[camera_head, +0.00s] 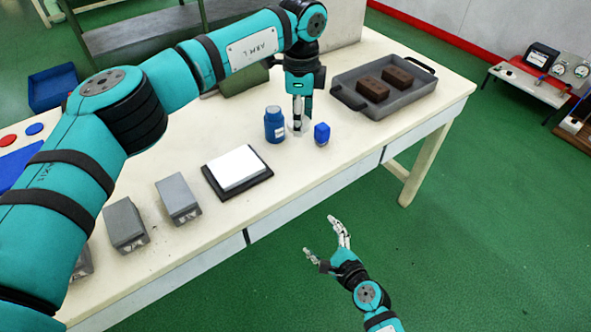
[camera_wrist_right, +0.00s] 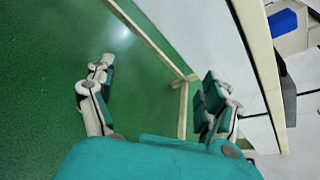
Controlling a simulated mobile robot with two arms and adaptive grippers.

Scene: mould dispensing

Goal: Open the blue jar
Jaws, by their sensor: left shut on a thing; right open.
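My left gripper (camera_head: 298,122) points down just right of the jar. Its fingers are shut around a small pale thing at table level, mostly hidden by them. A small blue block-like item (camera_head: 321,133) stands right of the gripper. My right gripper (camera_head: 324,243) is open and empty, in front of the table and away from the jar. Its spread fingers also show in the right wrist view (camera_wrist_right: 155,95), above green floor.
A grey tray (camera_head: 413,98) with two brown blocks sits at the table's far right. A black-based scale (camera_head: 207,177) with a white top lies left of the jar. Grey boxes (camera_head: 124,222) stand along the front left. The table edge separates my right gripper from the jar.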

